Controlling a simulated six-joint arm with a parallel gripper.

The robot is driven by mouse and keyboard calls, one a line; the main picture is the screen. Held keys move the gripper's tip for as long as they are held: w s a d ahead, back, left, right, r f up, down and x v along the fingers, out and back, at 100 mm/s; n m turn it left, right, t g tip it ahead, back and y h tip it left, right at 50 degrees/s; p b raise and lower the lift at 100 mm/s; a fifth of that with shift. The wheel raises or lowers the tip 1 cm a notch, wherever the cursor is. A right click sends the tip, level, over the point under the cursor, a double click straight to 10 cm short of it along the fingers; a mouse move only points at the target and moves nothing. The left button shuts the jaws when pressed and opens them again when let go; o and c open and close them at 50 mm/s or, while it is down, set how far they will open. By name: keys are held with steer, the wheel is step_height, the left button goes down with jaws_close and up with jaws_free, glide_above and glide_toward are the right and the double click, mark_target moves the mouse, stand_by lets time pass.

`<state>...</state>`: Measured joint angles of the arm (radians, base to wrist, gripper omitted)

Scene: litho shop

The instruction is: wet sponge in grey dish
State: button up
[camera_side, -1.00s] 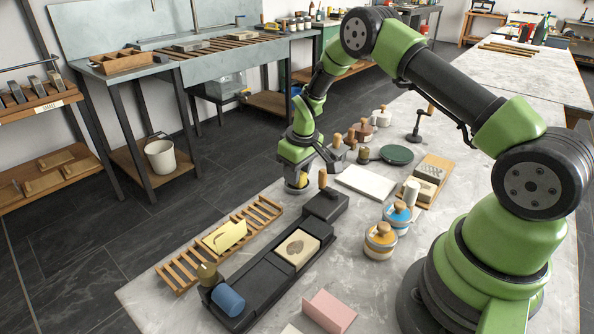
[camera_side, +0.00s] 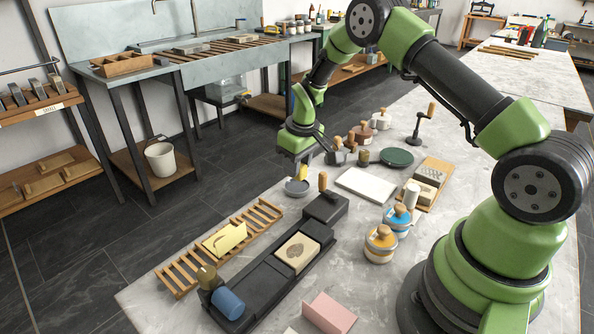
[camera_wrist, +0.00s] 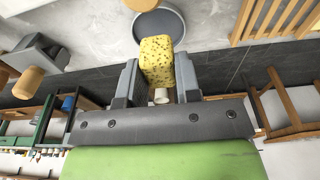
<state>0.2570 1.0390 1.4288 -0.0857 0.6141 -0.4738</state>
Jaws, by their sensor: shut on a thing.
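The wet sponge (camera_wrist: 157,58) is a yellow block with dark specks. In the wrist view my gripper (camera_wrist: 157,72) is shut on it, one finger on each side. In the side view the sponge (camera_side: 303,173) shows as a small yellow patch below my gripper (camera_side: 300,163). The round grey dish (camera_side: 296,188) sits on the table just under and beside the sponge. In the wrist view the dish (camera_wrist: 170,20) lies beyond the sponge, which overlaps its rim. I cannot tell whether sponge and dish touch.
A black block with a wooden-handled tool (camera_side: 323,182) stands close right of the dish. A wooden slatted rack (camera_side: 258,218) with a yellow piece is nearer the camera. A white slab (camera_side: 365,184) and handled pots lie to the right. The table edge is close at left.

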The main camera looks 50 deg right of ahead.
steer(key=shift+r, duration=1.95)
steer(key=shift+a+r, duration=0.1)
